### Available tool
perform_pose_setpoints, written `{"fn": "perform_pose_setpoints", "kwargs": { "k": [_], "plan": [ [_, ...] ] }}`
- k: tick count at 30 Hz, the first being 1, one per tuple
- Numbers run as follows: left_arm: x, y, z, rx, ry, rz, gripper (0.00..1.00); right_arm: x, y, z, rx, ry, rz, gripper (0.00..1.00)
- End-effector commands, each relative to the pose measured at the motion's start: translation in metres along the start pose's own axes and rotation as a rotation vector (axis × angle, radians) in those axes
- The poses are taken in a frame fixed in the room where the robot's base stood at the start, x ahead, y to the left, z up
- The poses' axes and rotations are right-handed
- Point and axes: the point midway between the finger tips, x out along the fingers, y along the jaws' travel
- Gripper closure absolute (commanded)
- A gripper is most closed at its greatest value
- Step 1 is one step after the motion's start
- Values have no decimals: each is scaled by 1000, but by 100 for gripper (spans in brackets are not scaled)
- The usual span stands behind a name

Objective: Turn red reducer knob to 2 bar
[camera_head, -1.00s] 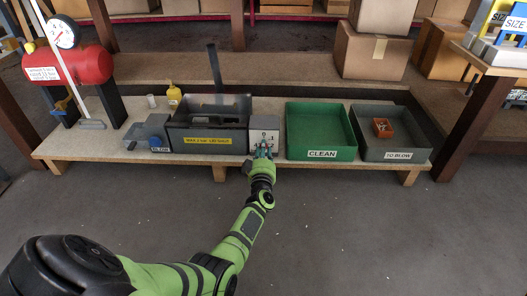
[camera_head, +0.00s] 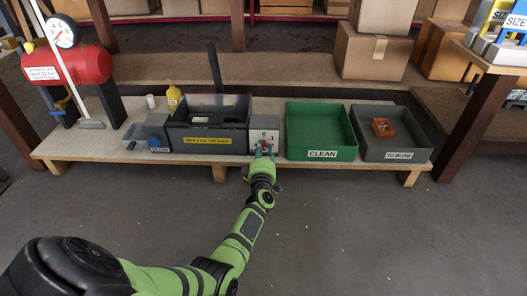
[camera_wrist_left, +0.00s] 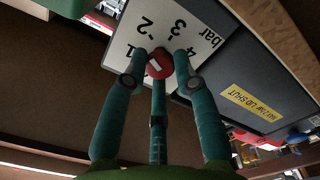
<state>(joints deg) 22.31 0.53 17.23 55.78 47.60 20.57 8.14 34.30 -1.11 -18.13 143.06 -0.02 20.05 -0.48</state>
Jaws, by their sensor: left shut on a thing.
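The reducer is a grey box with a white dial face (camera_head: 264,136) marked in bar. The dial face also shows in the left wrist view (camera_wrist_left: 207,42), with figures 1 to 4. The red reducer knob (camera_wrist_left: 159,66) sits at the dial's lower part there, with a white mark slanting towards the upper left, roughly on the side of the 1. My left gripper (camera_head: 264,151) is shut on the knob, its teal fingers around it. The fingers hide part of the knob's rim. My right gripper is not in view.
A dark tub with a yellow label (camera_head: 207,141) stands left of the reducer. A green CLEAN tray (camera_head: 322,154) and a grey TO BLOW tray (camera_head: 399,155) stand to its right. A red tank with a gauge (camera_head: 82,65) is at the far left. The floor in front is clear.

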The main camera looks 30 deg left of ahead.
Motion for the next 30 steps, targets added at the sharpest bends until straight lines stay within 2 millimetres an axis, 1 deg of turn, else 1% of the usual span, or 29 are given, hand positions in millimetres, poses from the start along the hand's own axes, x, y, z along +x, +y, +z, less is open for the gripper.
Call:
{"fn": "perform_pose_setpoints", "kwargs": {
  "k": [1, 9, 10, 11, 12, 26, 30],
  "plan": [
    [4, 2, -10, -2, 22, 6, 100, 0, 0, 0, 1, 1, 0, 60],
    [4, 2, -10, -1, 22, 5, 100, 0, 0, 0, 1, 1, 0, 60],
    [4, 2, -10, -1, 22, 5, 67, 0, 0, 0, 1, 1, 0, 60],
    [4, 2, -10, -1, 22, 5, 55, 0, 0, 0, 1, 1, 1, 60],
    [4, 2, -10, -1, 21, 4, 49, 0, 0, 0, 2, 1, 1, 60],
    [1, 0, -3, 4, 7, 1, 49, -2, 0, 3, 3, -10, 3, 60],
    [1, 1, -3, 62, 5, 0, 49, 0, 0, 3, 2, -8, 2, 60]
  ]
}}
